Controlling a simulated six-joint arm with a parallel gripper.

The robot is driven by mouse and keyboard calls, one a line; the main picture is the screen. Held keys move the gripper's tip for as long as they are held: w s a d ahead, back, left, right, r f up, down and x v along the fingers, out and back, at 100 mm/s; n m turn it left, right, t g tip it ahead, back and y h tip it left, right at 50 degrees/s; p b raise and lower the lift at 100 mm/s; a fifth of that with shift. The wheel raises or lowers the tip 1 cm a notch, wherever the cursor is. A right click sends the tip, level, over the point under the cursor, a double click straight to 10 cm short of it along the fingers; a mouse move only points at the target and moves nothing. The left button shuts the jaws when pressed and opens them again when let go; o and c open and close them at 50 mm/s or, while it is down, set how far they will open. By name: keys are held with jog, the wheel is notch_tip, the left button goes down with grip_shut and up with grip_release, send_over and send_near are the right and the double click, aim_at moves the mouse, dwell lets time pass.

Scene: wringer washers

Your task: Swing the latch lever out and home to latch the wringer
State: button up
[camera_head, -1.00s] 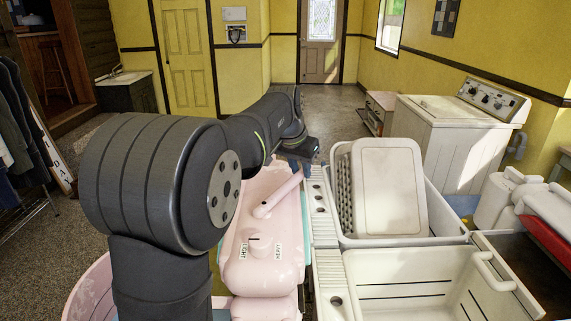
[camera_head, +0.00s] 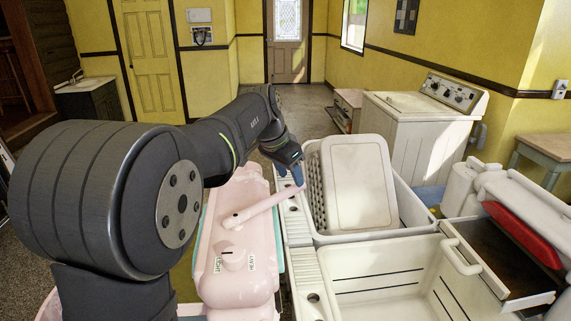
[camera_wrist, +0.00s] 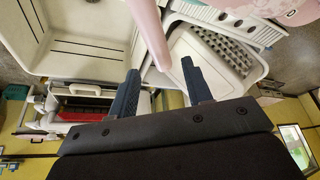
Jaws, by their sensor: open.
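The pink wringer (camera_head: 238,285) has a dial on top. Its latch lever (camera_head: 258,208) is a pink bar running from a pivot on the wringer's top out to the right, over the edge of the white tub unit. My gripper (camera_head: 298,174) is at the lever's far end, with blue fingers pointing down. In the wrist view my gripper (camera_wrist: 160,67) is open, and the lever (camera_wrist: 150,32) reaches in between the two fingers. I cannot tell whether a finger touches it. The latch seat is not clearly visible.
Two white tubs stand right of the wringer. A white washing machine (camera_head: 418,130) stands behind. Clear floor lies beyond my arm.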

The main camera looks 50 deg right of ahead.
jog(key=v, duration=1.7)
jog(key=shift+r, duration=0.25)
